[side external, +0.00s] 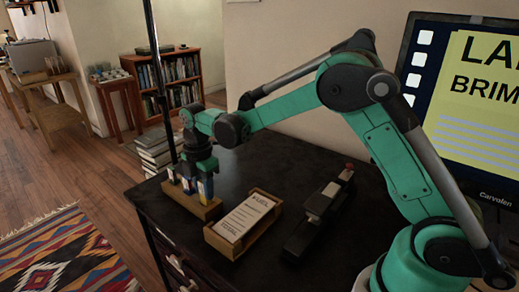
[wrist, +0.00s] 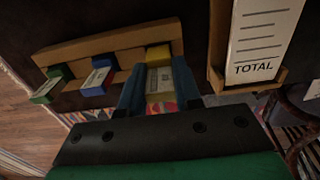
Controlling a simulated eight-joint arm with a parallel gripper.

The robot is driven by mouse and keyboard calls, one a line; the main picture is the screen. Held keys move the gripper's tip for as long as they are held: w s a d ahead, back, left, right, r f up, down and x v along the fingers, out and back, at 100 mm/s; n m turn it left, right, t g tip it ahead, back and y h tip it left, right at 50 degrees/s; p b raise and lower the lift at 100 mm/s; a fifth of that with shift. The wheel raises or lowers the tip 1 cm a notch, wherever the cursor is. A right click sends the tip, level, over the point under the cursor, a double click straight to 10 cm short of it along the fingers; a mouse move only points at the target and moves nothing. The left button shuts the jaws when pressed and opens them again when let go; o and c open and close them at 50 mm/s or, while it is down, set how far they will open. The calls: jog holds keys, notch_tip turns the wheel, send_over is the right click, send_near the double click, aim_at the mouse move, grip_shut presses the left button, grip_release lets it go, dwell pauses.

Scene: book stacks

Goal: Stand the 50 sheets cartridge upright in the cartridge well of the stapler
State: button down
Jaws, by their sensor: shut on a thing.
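The wooden cartridge rack (side external: 190,205) stands at the table's left corner; it also shows in the wrist view (wrist: 105,42). My gripper (side external: 203,180) points down over its right end. In the wrist view my gripper (wrist: 160,95) is shut on the yellow-ended cartridge (wrist: 158,58), one finger on each side. I cannot tell whether that cartridge still touches the rack. A blue cartridge (wrist: 97,80) and a green cartridge (wrist: 47,90) stand beside it in the rack. The label prints are too small to read. The dark stapler (side external: 318,212) lies to the right; its well is not clear.
A wooden tray (side external: 229,248) of printed sheets sits between the rack and the stapler, and its edge shows right of my gripper in the wrist view. A monitor (side external: 465,110) stands at the right rear. The table behind the tray is clear.

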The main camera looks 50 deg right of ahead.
notch_tip(320, 180, up, 7)
jog(key=shift+r, duration=0.1)
jog(key=s+d+r, duration=0.1)
jog(key=d, duration=0.2)
send_near(340, 177)
jog(key=a+f, duration=0.1)
jog(key=a, duration=0.1)
jog(key=shift+s+a+f, duration=0.1)
jog(key=shift+s+f, duration=0.1)
jog(key=shift+f, duration=1.65)
jog(key=shift+s+f, duration=0.2)
jog(key=shift+f, duration=1.65)
jog(key=c, duration=0.5)
grip_release()
jog(key=shift+c, duration=0.2)
notch_tip(340, 177, up, 6)
jog(key=shift+f, duration=0.1)
